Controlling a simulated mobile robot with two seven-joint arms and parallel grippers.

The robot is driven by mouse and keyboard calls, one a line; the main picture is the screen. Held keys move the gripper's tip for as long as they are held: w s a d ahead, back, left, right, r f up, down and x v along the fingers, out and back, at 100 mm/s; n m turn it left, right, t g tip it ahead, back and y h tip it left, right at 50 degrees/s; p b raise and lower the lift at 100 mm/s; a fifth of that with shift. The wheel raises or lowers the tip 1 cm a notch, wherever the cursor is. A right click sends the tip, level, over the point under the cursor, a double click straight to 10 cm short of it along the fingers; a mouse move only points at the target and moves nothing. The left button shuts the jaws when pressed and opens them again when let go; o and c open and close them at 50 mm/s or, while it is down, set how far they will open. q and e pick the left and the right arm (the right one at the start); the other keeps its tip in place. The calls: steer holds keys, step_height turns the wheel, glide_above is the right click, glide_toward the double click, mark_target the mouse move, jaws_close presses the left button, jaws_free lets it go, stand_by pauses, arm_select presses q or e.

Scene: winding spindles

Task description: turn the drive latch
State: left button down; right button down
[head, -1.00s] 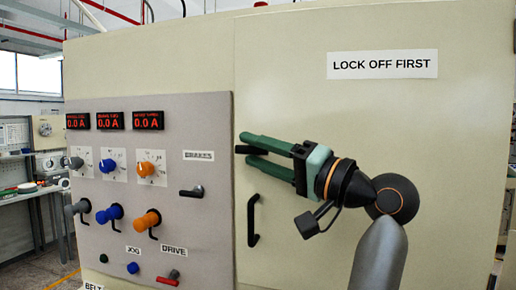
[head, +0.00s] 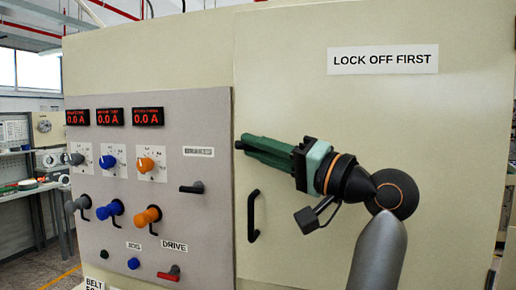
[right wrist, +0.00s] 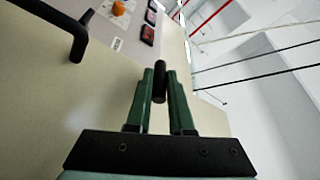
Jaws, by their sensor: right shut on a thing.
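My right gripper (head: 244,145) is at the left edge of the cream cabinet door, its green fingers closed together. In the right wrist view (right wrist: 160,95), the fingers are shut on a black latch handle (right wrist: 160,80), a short rounded bar that sticks out past the fingertips. In the head view only a small dark end of this latch (head: 238,145) shows, the rest hidden by the fingers. Whether the latch has turned cannot be told. My left gripper is not in view.
A black door pull (head: 253,216) stands below my right gripper. The grey panel (head: 215,230) on the left carries several knobs, a black lever (head: 191,188) and a red-handled lever (head: 169,273) under the DRIVE label (head: 174,246). A LOCK OFF FIRST sign (head: 383,60) is on the door.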

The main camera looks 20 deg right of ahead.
steer(key=shift+r, duration=0.1)
steer(key=shift+d+r+n+g+h, duration=0.1)
steer(key=shift+r+n+g+h, duration=0.15)
steer(key=shift+n+g+h, duration=0.6)
steer(key=g+h, duration=0.2)
steer(key=g, duration=0.1)
steer(key=g+h, duration=0.1)
steer(key=shift+r+n+g+h, duration=0.25)
steer(key=shift+r+n+h, duration=0.05)
steer(key=shift+n+h, duration=0.05)
steer(key=g+h, duration=0.1)
steer(key=h, duration=0.1)
steer(key=n+g+h, duration=0.1)
steer(key=g, duration=0.1)
steer(key=shift+w+a+r+h, duration=0.1)
steer(key=shift+a+r+h, duration=0.1)
steer(key=shift+h, duration=0.2)
steer(key=shift+a+g+h, duration=0.2)
steer(key=shift+g+h, duration=0.6)
steer(key=shift+w+n, duration=0.1)
steer(key=shift+n, duration=0.2)
steer(key=shift+f, duration=0.1)
steer(key=c, duration=0.8)
jaws_free()
